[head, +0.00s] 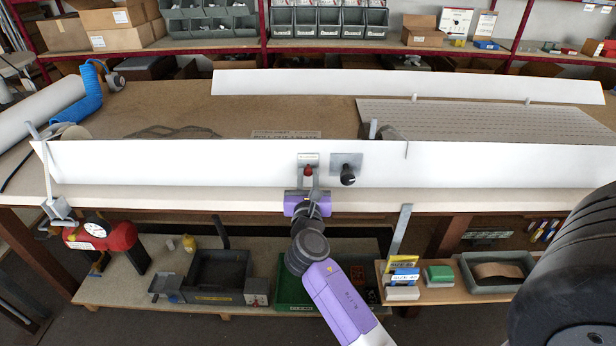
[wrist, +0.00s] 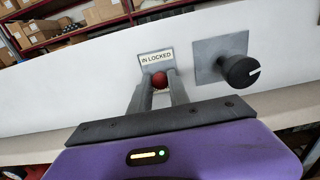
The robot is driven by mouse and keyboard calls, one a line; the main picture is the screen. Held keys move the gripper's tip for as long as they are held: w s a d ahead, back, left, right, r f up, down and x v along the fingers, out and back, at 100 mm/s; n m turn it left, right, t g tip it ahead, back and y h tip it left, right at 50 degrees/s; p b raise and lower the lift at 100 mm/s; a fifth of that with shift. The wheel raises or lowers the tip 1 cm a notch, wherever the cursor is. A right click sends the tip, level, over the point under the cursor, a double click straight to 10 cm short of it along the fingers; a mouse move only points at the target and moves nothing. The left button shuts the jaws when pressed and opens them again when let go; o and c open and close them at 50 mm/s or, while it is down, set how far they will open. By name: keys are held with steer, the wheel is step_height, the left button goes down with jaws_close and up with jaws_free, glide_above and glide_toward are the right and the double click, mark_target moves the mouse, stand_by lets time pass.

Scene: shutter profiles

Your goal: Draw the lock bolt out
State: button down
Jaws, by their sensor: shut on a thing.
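The lock bolt shows as a red knob (head: 308,170) on the front of a long white profile. In the wrist view the red knob (wrist: 159,80) sits between the two grey fingers of my gripper (wrist: 160,88), which are shut on it. A label above it (wrist: 157,57) reads "IN LOCKED". My gripper (head: 308,176) reaches up to the bolt from below in the head view. The bolt's shaft is hidden behind the knob and fingers.
A black rotary knob (head: 347,176) on a grey plate stands close to the right of the bolt. The white profile (head: 200,164) runs along the bench's front edge. A second white profile (head: 400,86) lies farther back. Shelves with boxes stand behind.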

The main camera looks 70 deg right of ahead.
stand_by(0.3)
steer(key=p+v, duration=0.1)
steer(key=v, duration=0.1)
steer(key=shift+s+a+r, duration=0.1)
steer(key=shift+a, duration=0.15)
steer(key=c, duration=1.2)
jaws_free()
steer(key=shift+c, duration=0.2)
steer(key=b+v, duration=0.1)
steer(key=v, duration=0.7)
